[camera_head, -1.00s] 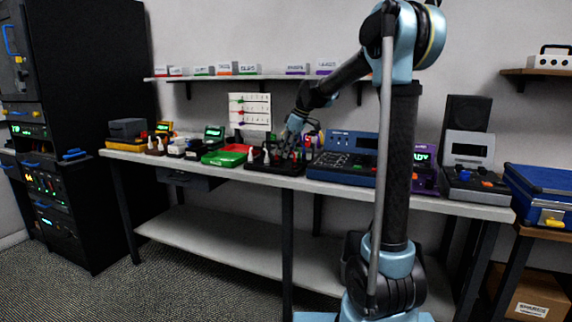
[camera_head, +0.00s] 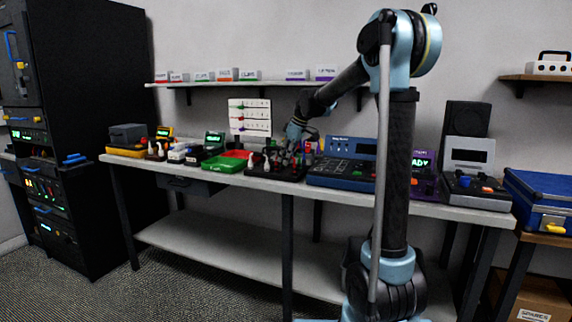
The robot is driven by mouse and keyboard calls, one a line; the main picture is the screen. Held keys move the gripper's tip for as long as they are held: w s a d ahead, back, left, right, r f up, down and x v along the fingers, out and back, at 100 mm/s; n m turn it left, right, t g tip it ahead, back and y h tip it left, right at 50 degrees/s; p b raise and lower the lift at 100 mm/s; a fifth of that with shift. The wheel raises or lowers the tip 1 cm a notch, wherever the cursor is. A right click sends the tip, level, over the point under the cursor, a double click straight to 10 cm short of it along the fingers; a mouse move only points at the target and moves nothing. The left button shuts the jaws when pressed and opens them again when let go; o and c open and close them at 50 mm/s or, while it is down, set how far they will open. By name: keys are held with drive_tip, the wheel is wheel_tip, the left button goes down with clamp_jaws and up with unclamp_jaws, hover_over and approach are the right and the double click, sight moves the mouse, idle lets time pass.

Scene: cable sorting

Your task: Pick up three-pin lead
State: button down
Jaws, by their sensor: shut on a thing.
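My gripper (camera_head: 287,157) reaches down over a black tray (camera_head: 262,174) on the workbench. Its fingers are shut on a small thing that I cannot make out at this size. Small white and red items (camera_head: 256,158) stand at the left part of the tray, beside my gripper. I cannot pick out the three-pin lead for certain; the fingers and the clutter around them hide much of that spot.
A green and red tray (camera_head: 225,163) lies left of the black tray. A blue console (camera_head: 340,172) stands close on the right. A white board (camera_head: 250,117) is behind, below a shelf with labelled boxes (camera_head: 227,75). The lower shelf (camera_head: 215,235) is bare.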

wheel_tip(320, 180, up, 21)
idle(0.9)
drive_tip(key=shift+f, duration=0.1)
